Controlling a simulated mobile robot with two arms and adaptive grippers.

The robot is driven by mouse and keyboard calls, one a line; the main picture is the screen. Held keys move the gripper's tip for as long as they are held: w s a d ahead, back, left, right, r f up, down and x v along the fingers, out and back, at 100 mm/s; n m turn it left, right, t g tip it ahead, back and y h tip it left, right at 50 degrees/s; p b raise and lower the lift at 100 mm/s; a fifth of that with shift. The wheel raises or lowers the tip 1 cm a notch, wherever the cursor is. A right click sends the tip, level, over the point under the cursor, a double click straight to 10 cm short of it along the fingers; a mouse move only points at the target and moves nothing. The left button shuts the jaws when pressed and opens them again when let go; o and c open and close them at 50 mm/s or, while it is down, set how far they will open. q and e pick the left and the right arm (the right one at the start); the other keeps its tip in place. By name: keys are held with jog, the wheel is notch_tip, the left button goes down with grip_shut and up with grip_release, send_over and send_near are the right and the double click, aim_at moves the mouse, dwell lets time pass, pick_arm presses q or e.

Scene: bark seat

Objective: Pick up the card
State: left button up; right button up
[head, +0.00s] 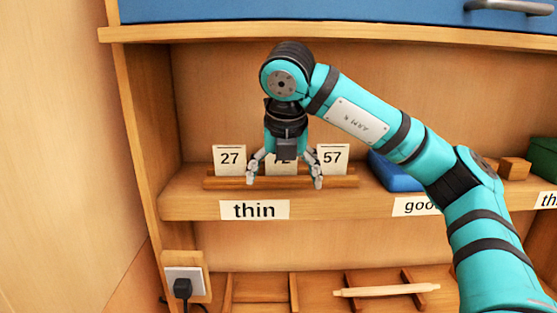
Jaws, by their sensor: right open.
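Three white number cards stand upright in a wooden rack (225,183) on the shelf above the label "thin" (254,210). Whether the fingers touch any card or the rack I cannot tell. My left gripper is not in view.
A blue object (393,178) lies on the shelf right of the rack, partly behind my right arm. A wooden block (514,168) and a green box (543,158) stand farther right. Below are a rolling pin (387,290) and a plugged socket (184,282). A blue drawer (330,12) is above.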

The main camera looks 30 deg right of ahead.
aim_at(273, 167)
jog(key=w+d, duration=0.1)
jog(key=w+d+p, duration=0.1)
jog(key=w, duration=0.1)
jog(key=w+d+p, duration=0.1)
jog(key=w, duration=0.1)
jog(key=shift+r, duration=0.1)
jog(key=shift+w+d+p, duration=0.25)
jog(key=shift+w+p, duration=0.1)
jog(key=shift+w+d+p, duration=0.3)
jog(key=shift+w+p, duration=0.1)
jog(key=w+p, duration=0.1)
jog(key=w+d+p, duration=0.2)
jog(key=shift+w+d+f, duration=0.1)
jog(key=shift+w+f, duration=0.3)
jog(key=shift+f, duration=0.35)
jog(key=shift+r, duration=0.1)
jog(key=shift+c, duration=0.7)
jog(key=c, duration=0.7)
jog(key=shift+c, duration=0.2)
